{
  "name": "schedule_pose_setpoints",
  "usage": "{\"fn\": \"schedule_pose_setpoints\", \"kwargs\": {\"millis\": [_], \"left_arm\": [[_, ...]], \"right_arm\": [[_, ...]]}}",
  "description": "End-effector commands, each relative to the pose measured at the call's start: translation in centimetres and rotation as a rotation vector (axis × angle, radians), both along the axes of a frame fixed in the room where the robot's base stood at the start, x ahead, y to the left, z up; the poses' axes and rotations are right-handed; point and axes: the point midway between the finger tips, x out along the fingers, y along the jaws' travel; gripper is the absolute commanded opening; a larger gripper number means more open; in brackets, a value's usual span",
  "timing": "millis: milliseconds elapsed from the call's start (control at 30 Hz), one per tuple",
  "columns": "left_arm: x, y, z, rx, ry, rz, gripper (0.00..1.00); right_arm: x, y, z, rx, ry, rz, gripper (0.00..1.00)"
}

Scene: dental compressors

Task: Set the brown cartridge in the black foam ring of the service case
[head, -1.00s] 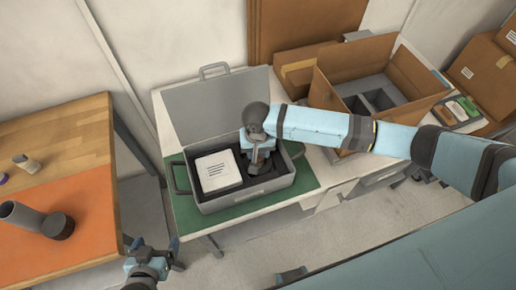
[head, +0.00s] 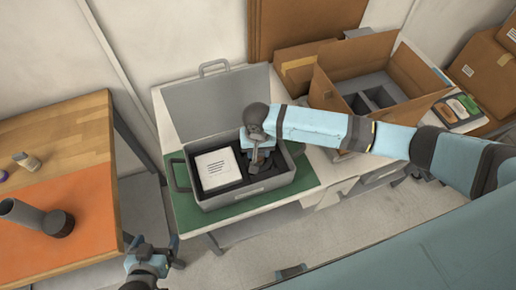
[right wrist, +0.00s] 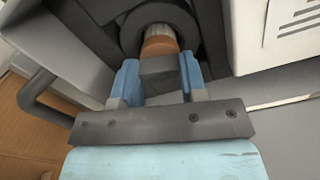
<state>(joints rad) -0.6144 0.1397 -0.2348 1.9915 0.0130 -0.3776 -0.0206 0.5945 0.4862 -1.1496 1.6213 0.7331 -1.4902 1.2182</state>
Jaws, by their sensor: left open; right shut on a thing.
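The grey service case (head: 245,192) stands open on a green mat, with its lid raised at the back. My right gripper (head: 258,163) reaches down into the right part of the case. In the right wrist view its blue fingers (right wrist: 160,78) are shut on the brown cartridge (right wrist: 160,46), whose pale ribbed part points into the black foam ring (right wrist: 130,32). The ring surrounds that end, but I cannot tell how deep it sits. In the head view the arm and gripper hide the cartridge. My left gripper (head: 150,243) is open and empty, low at the left, away from the case.
A white labelled box (head: 217,171) fills the case's left part. An open cardboard box (head: 335,103) stands to the right. A wooden table (head: 60,140) with an orange mat (head: 85,205) and a grey pipe piece (head: 35,217) is at the left. Floor shows between the tables.

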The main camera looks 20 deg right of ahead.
Motion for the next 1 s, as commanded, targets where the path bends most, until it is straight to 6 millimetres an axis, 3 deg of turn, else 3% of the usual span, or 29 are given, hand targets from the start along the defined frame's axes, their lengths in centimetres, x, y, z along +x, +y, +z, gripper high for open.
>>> {"fn": "schedule_pose_setpoints", "kwargs": {"millis": [67,367,1000], "left_arm": [[0.0,0.0,0.0,0.0,0.0,0.0,0.9],[0.0,0.0,0.3,0.0,-0.001,0.0,0.9],[0.1,0.0,5.3,-0.002,-0.006,0.0,0.9]], "right_arm": [[0.0,0.0,0.0,0.0,0.0,0.0,0.5],[0.0,0.0,0.2,0.0,0.0,-0.001,0.5],[0.0,0.0,4.9,0.0,0.0,-0.001,0.5]]}}
